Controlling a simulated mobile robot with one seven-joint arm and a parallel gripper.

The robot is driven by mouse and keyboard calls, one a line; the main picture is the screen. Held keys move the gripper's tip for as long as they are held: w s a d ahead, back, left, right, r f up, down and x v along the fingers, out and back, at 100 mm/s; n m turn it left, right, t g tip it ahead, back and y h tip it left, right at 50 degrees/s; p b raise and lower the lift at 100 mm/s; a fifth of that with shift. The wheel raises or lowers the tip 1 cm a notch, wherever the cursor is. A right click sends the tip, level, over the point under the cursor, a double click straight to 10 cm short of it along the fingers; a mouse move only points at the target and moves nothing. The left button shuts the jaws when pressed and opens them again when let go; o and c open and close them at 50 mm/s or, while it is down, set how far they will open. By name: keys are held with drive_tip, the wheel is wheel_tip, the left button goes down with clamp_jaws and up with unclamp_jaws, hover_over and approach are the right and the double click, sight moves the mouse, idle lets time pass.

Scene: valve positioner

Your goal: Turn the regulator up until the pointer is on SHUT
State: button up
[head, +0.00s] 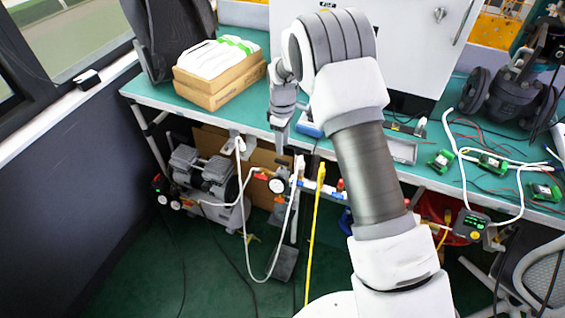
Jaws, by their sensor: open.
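My gripper (281,148) hangs down in front of the green bench's front edge, at the end of my raised arm. It is small and partly merged with the things behind it, and I see nothing held in it. Just below it is a regulator with a round dial gauge (278,185), with white hose and red and yellow fittings beside it. Whether the gripper touches the regulator cannot be told. The gauge's pointer and any SHUT marking are too small to read.
A compressor (205,180) with its own gauges stands under the bench (150,97). White hoses and a yellow strip (315,240) hang near the regulator. Boxes (218,80), a white cabinet (400,45) and green modules (440,160) are on top. A chair (540,265) stands right.

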sight(283, 161)
wheel_tip(283, 161, down, 9)
drive_tip(key=shift+r, duration=0.1)
idle(0.3)
clamp_jaws()
